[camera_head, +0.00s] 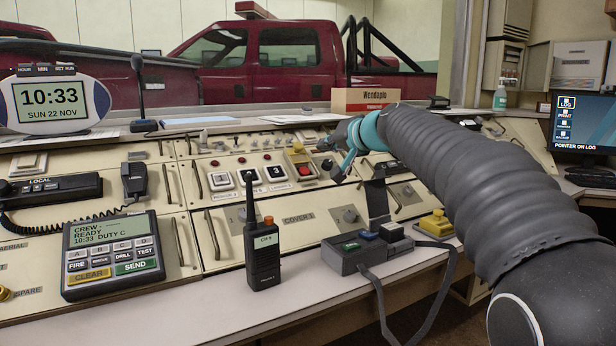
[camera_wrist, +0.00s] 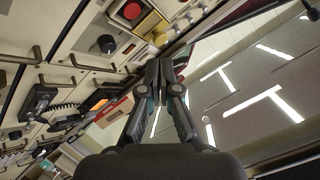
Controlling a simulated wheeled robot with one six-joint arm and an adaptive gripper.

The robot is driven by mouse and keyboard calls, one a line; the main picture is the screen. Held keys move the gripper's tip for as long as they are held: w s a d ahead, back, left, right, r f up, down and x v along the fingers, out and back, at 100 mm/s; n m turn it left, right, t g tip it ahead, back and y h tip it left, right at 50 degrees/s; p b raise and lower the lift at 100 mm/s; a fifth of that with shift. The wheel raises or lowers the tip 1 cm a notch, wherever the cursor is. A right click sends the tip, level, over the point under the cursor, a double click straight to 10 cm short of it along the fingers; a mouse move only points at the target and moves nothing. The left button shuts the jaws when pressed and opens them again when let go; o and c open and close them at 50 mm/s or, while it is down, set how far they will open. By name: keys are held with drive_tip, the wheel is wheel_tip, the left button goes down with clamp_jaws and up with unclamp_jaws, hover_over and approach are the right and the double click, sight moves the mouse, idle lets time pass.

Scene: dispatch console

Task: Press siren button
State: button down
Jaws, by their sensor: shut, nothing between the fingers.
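A red push button (camera_head: 304,171) sits in a pale square mount on the sloping console, with a raised yellow guard (camera_head: 297,150) behind it. In the wrist view the red button (camera_wrist: 132,10) is at the top edge, with the yellow guard (camera_wrist: 153,27) beside it. I cannot read a siren label on it. My gripper (camera_head: 325,146) is above the console, just right of the yellow guard and apart from the button. Its fingers are closed together and empty, and the wrist view shows the fingertips (camera_wrist: 158,68) below the guard.
A walkie-talkie (camera_head: 263,255) and a grey box with coloured buttons (camera_head: 365,249) stand on the front ledge. A Wendapin box (camera_head: 366,99) is behind the console.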

sight(303, 167)
drive_tip(key=shift+t+y, duration=0.4)
drive_tip(key=shift+y, duration=0.1)
drive_tip(key=w, duration=0.1)
drive_tip(key=w+a+r, duration=0.1)
drive_tip(key=w+a, duration=0.1)
drive_tip(key=w, duration=0.1)
drive_tip(key=shift+r, duration=0.2)
drive_tip(key=shift+f, duration=0.1)
drive_tip(key=shift+w+a+f+b, duration=0.4)
drive_tip(key=shift+w+f+b, duration=0.25)
drive_tip(key=shift+f, duration=0.55)
drive_tip(key=shift+w+a+f+b, duration=0.5)
drive_tip(key=shift+w+f, duration=0.2)
drive_tip(key=shift+f, duration=0.55)
drive_tip(key=shift+w+a+f+b, duration=0.35)
drive_tip(key=shift+w+f+b, duration=0.3)
drive_tip(key=shift+f, duration=0.55)
drive_tip(key=shift+w+a+f+b, duration=0.15)
drive_tip(key=shift+w+f+b, duration=0.05)
drive_tip(key=shift+f+b, duration=0.15)
drive_tip(key=shift+w+a+f+b, duration=0.15)
drive_tip(key=shift+w+f+b, duration=0.2)
drive_tip(key=shift+f, duration=0.25)
drive_tip(key=shift+s+r, duration=0.1)
drive_tip(key=shift+r, duration=0.05)
drive_tip(key=shift+s+d+r, duration=0.2)
drive_tip(key=shift+s+r, duration=0.2)
drive_tip(key=shift+r, duration=0.3)
